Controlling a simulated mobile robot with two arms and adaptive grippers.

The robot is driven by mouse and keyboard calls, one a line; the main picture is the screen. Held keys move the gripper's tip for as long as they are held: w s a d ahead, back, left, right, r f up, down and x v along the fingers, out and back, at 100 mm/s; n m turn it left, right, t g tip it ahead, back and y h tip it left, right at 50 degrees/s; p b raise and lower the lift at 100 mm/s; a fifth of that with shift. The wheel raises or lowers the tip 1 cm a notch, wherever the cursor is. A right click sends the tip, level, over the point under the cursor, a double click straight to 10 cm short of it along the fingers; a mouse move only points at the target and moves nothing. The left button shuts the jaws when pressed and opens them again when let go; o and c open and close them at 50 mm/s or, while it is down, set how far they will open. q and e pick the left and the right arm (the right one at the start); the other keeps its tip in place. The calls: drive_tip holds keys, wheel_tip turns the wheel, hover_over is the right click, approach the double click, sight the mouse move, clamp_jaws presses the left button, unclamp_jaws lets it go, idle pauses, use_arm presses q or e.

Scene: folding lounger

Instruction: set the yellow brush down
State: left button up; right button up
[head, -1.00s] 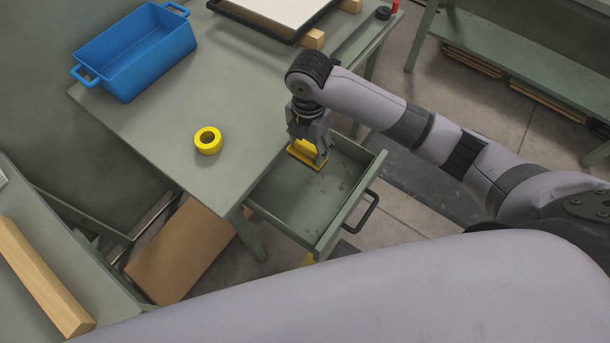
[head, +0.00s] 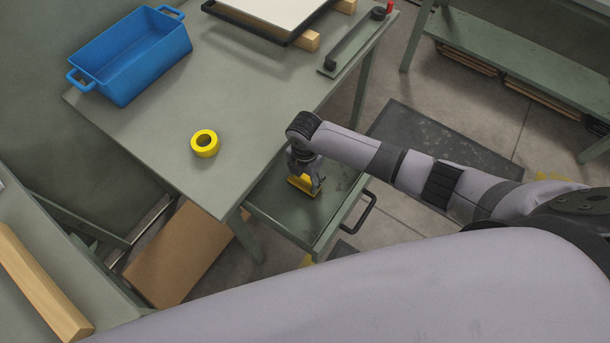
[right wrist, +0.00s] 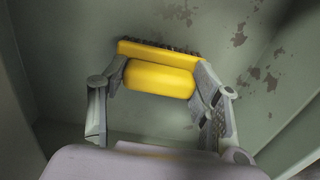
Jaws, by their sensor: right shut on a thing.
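The yellow brush (head: 303,186) is held in my right gripper (head: 306,178), low inside the open green drawer (head: 283,213). In the right wrist view the brush (right wrist: 158,80) sits between the two fingers of the gripper (right wrist: 160,76), which press on its ends. Its dark bristles show along the far edge, close to the worn drawer floor (right wrist: 85,30). I cannot tell whether the bristles touch the floor. My left gripper is not in view.
A yellow tape roll (head: 205,143) and a blue bin (head: 132,58) stand on the green table (head: 150,130). The drawer's black handle (head: 361,212) sticks out at its front. A cardboard sheet (head: 180,255) leans below the table. Drawer floor around the brush looks clear.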

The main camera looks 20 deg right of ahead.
sight(305, 177)
drive_tip(key=shift+f, duration=0.15)
drive_tip(key=o, duration=1.1)
drive_tip(key=shift+r, duration=0.5)
wheel_tip(305, 177, up, 11)
drive_tip(key=shift+r, duration=0.2)
